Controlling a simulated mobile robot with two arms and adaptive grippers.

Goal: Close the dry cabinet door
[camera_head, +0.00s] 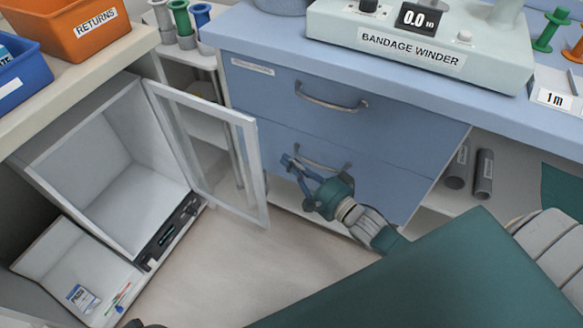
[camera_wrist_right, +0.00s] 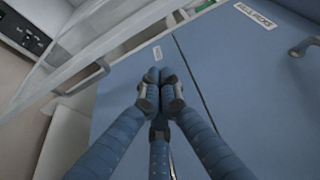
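The dry cabinet (camera_head: 108,150) stands at the left with its inside exposed. Its pale-framed, see-through door (camera_head: 249,165) stands open, swung out to the right toward the blue drawers. The door's frame also shows at upper left in the right wrist view (camera_wrist_right: 128,42). My right gripper (camera_head: 287,160) is in front of the lower blue drawer, just right of the door's free edge. In the right wrist view its blue fingers (camera_wrist_right: 159,74) are together at the tips, with nothing seen between them. It appears apart from the door. My left gripper is not in view.
Blue drawers (camera_head: 290,105) with bar handles stand right of the door. The bandage winder (camera_head: 420,45) is on the counter above. An orange bin (camera_head: 85,30) and a blue bin (camera_head: 20,75) sit above the cabinet. Bare floor (camera_head: 240,260) lies in front.

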